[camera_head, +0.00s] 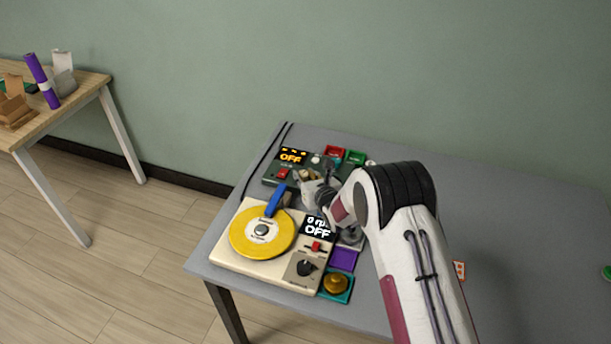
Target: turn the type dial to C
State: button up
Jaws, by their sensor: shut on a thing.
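A dark green unit (269,178) with a lit orange display (292,156) reading OFF and a red switch (282,173) sits at the back left of the grey table. My gripper (308,180) is low over the front right part of this unit. It is shut on what appears to be the type dial, which the fingers and wrist mostly hide. I cannot read any letter or pointer of the dial.
In front stands a cream unit (230,263) with a yellow disc (262,232), a blue arm, a display reading OFF and a black knob (305,268). The table's right is mostly clear.

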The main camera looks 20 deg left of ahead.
jog(key=shift+a+r+m+h, duration=0.1)
jog(key=shift+a+m+h, duration=0.05)
jog(key=shift+m+h, duration=0.15)
dwell(0.4)
jog(key=o, duration=0.8)
jog(key=shift+o, duration=0.2)
jog(key=shift+s+d, duration=0.15)
jog(key=shift+d, duration=0.05)
jog(key=shift+v, duration=3.55)
